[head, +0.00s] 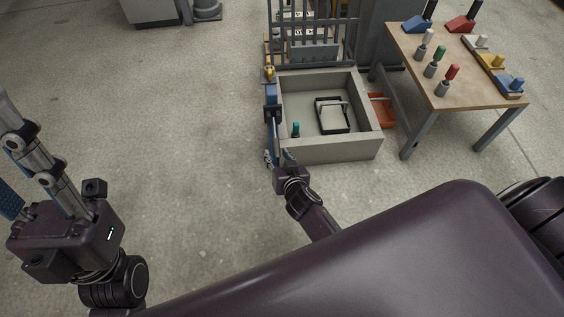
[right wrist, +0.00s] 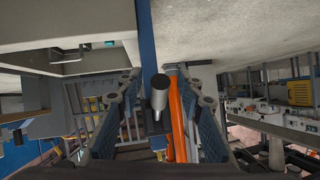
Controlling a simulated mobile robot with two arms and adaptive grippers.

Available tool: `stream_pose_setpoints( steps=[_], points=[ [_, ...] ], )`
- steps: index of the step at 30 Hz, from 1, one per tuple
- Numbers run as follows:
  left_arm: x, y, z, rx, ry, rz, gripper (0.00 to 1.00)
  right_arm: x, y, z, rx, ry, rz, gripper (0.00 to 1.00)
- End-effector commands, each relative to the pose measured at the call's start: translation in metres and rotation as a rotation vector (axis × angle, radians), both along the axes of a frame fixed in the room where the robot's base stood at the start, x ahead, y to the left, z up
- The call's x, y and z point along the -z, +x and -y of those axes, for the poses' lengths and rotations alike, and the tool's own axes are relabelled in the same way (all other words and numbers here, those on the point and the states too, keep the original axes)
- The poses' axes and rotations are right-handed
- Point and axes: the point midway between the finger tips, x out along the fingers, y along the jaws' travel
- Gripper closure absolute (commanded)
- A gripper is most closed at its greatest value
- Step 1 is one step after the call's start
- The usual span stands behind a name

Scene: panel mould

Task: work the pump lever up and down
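The pump (head: 271,93) is a blue unit mounted on the left wall of the concrete mould box. Its lever (head: 275,132) runs from the pump toward me along the outside of that wall. My right gripper (head: 280,158) is at the lever's near end. In the right wrist view the lever's round grey end (right wrist: 159,92) lies between the two fingers, which stand apart with gaps on both sides. My left gripper (head: 15,160) is at the far left, away from the pump, with its fingers spread and its tips partly out of frame.
A wooden table (head: 440,92) with coloured pieces stands right. A red-orange bin (head: 382,110) sits between. The floor at left is clear.

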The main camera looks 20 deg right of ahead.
Motion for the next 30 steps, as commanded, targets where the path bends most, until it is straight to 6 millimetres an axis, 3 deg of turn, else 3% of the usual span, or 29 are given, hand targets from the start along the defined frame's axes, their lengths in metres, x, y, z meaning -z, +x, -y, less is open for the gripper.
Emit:
stream_pose_setpoints(
  steps=[18,30],
  points=[
    [0.000,0.000,0.000,0.000,0.000,0.000,0.66,-0.046,-0.091,-0.008,0.001,0.001,-0.003,0.66],
    [0.000,0.000,0.000,0.000,0.000,0.000,0.66,-0.053,-0.101,-0.009,0.001,0.000,-0.001,0.66]
  ],
)
